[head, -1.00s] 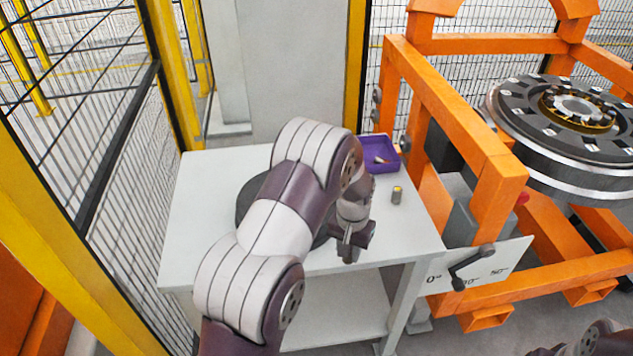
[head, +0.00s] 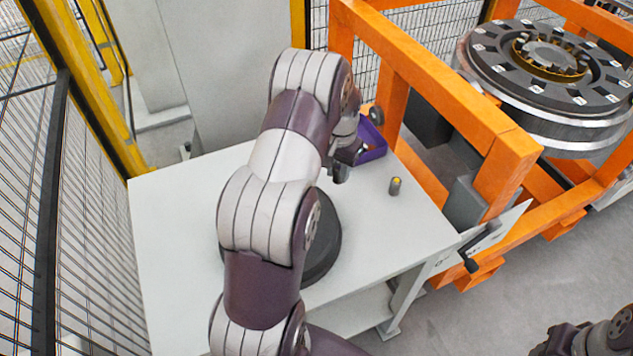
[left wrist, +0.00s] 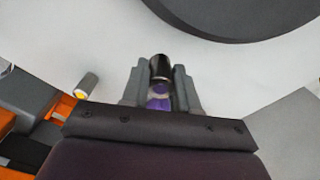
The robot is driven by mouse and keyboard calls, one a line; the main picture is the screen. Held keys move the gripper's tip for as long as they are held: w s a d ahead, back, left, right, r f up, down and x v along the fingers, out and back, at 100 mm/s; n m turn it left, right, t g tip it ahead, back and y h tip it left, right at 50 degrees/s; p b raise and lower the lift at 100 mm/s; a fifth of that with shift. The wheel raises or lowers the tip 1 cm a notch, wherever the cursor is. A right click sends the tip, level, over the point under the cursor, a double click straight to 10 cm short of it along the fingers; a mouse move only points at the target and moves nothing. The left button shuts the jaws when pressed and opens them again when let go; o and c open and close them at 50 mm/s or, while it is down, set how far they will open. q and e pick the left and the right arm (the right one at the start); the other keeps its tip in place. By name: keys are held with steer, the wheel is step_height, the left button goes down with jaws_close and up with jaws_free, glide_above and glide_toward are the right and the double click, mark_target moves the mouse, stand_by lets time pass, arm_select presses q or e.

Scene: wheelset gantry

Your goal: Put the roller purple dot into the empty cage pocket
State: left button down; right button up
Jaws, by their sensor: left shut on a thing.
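My left gripper (head: 345,165) is above the table near the purple tray. In the left wrist view its fingers (left wrist: 160,88) are shut on a dark, shiny roller (left wrist: 160,67). A purple mark shows on the roller's near end; more purple shows below it between the fingers. In the head view the held roller cannot be made out. At the right, a bearing with a brass-coloured cage (head: 520,50) sits in the middle of a large dark disc. Which cage pocket is empty cannot be told. My right gripper is not in view; only part of my right arm shows at lower right.
The purple tray (head: 375,141) is at the table's back right. A dark round thing (head: 325,245) is partly behind my arm. An orange frame (head: 435,80) stands between table and disc.

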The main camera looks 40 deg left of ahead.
arm_select(q)
steer(key=a+f, duration=0.1)
steer(key=s+a+f, duration=0.1)
steer(key=a, duration=0.1)
steer(key=shift+s+a, duration=0.1)
steer(key=shift+a, duration=0.05)
steer(key=shift+s+a+f, duration=0.1)
steer(key=shift+a+f, duration=0.05)
steer(key=shift+f, duration=0.1)
step_height(320, 180, down, 4)
steer(key=shift+r+p, duration=0.2)
steer(key=shift+p, duration=0.25)
steer(key=shift+f, duration=0.1)
steer(key=shift+f, duration=0.15)
steer(key=c, duration=0.9)
jaws_free()
steer(key=shift+o, duration=0.2)
